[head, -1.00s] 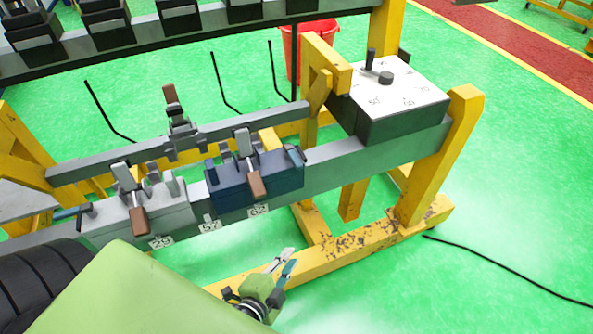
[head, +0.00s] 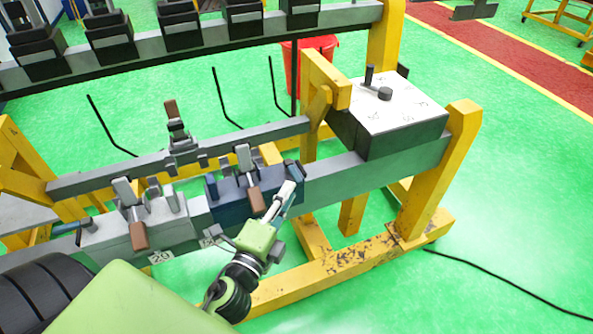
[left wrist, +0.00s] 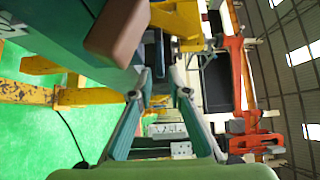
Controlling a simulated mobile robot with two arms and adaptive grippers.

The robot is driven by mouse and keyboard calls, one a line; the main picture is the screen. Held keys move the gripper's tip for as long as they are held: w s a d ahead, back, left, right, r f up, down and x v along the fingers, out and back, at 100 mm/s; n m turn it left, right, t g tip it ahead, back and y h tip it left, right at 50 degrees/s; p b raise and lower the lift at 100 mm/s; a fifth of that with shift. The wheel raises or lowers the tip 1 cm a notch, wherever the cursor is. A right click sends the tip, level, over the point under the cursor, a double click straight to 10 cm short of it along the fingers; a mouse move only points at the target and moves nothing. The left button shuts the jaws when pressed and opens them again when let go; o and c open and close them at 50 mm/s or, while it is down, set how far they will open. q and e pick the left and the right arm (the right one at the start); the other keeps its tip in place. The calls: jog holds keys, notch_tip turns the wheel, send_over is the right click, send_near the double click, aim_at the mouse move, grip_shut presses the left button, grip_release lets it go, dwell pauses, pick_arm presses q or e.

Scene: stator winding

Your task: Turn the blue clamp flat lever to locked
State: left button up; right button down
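The blue clamp (head: 228,207) sits on the grey rail of the yellow frame in the head view. Its lever (head: 243,160) is a grey metal arm with a brown handle (head: 256,201) at the near, lower end. A brown handle also shows large at the upper left of the left wrist view (left wrist: 118,32). My left gripper (head: 286,193) is just right of the handle, in front of the clamp, apart from the handle. In the left wrist view its two fingers (left wrist: 162,88) stand apart with nothing clearly held between them. My right gripper is out of view.
A grey clamp (head: 158,213) with a similar lever stands to the left, and another brown-handled clamp (head: 177,132) is behind. A white-topped box (head: 400,105) with a black knob sits on the right. Yellow posts and a red bin (head: 292,70) stand near. Green floor is open at right.

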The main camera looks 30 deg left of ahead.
aim_at(295, 181)
pick_arm(q)
jog(key=w, duration=0.2)
jog(key=w+p, duration=0.1)
jog(key=w, duration=0.3)
jog(key=shift+w+a, duration=0.15)
jog(key=shift+a, duration=0.1)
grip_shut()
